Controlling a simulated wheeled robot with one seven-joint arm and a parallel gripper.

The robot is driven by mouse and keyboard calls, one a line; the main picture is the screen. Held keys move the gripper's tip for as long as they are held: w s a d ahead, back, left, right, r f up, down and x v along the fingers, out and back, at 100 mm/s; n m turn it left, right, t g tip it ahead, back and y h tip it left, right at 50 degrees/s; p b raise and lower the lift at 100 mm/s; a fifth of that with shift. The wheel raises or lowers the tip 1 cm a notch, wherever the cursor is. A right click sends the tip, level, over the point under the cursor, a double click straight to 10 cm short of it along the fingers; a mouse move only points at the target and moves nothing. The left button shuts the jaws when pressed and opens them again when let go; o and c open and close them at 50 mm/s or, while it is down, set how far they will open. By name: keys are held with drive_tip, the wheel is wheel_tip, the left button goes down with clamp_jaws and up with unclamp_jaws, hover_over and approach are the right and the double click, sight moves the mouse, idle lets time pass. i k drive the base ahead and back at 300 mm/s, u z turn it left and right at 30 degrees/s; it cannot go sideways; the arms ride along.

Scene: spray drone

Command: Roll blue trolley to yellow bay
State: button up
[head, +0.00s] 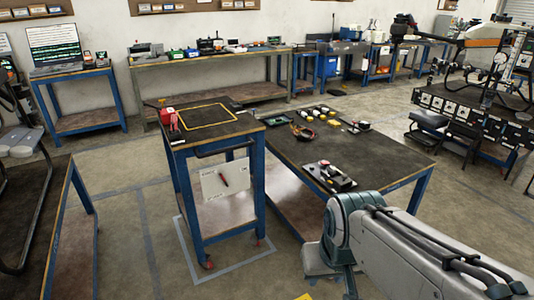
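The blue trolley (259,185) stands upright left of centre, with a dark top, blue legs and red casters. A yellow outline (207,115) is marked on its top, and a red item (168,117) stands at its left edge. A white sheet with a red and dark object hangs on its front. It stands within a grey-blue taped outline (228,273) on the floor. A small yellow patch (304,297) shows at the bottom edge; I cannot tell if it belongs to the yellow bay.
A workbench (400,160) with several small parts stands close on the trolley's right. Another bench (62,225) stands at left. Further benches line the back wall, and a drone (500,70) sits on a stand at right. Open floor lies left of the trolley.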

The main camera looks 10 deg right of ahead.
sight(212, 212)
drive_tip(key=u, duration=0.8)
drive_tip(key=i, duration=1.45)
drive_tip(key=z, duration=0.65)
